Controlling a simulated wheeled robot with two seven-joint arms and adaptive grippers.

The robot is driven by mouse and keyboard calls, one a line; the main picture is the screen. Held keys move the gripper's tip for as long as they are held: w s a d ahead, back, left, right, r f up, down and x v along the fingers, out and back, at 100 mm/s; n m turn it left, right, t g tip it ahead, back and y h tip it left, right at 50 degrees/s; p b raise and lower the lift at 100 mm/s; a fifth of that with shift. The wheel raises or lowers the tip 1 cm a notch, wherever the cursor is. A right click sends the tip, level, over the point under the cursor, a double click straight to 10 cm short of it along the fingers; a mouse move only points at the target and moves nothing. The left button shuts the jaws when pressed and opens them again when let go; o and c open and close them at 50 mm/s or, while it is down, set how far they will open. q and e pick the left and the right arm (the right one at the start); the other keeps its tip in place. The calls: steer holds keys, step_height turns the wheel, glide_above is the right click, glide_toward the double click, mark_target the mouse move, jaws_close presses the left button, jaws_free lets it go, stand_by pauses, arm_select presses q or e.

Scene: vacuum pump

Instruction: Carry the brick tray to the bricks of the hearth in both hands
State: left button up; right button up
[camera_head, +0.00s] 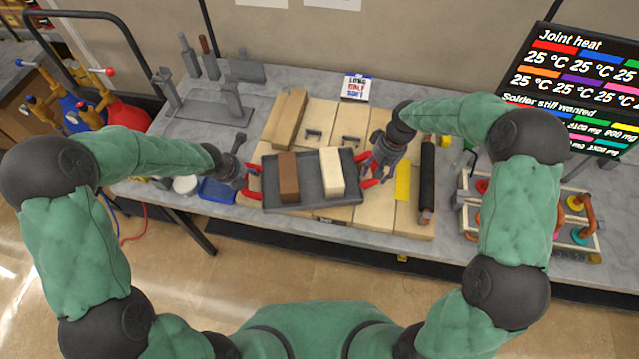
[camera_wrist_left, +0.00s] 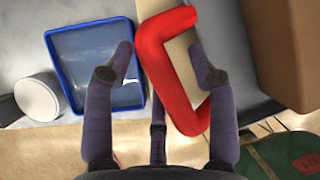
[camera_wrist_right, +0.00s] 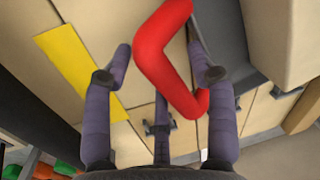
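The brick tray (camera_head: 312,200) is dark grey with a red handle at each end. A brown brick (camera_head: 288,177) and a cream brick (camera_head: 332,173) lie in it. It overlaps the front of the hearth's pale bricks (camera_head: 318,119); I cannot tell whether it rests on them. My left gripper (camera_head: 247,177) is at the left red handle (camera_wrist_left: 168,68), fingers spread with the handle between them. My right gripper (camera_head: 370,170) is at the right red handle (camera_wrist_right: 160,55), fingers also spread around it. Both grippers look open, not closed on the handles.
A blue tray (camera_wrist_left: 96,68) and a white round container (camera_wrist_left: 38,97) lie left of the tray. A yellow strip (camera_head: 403,181) and black roller (camera_head: 427,180) lie to the right. A copper-pipe rack (camera_head: 585,240) and a screen (camera_head: 580,85) stand farther right.

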steer(key=shift+w, duration=0.1)
arm_select(q)
steer(key=shift+a+r, duration=0.1)
steer(key=shift+r, duration=0.15)
arm_select(e)
steer(key=shift+d, duration=0.1)
arm_select(q)
steer(key=v, duration=1.1)
steer(key=shift+s+r, duration=0.15)
arm_select(e)
step_height(320, 180, up, 12)
steer(key=d, duration=0.2)
steer(key=shift+f, duration=0.15)
steer(key=shift+d, duration=0.1)
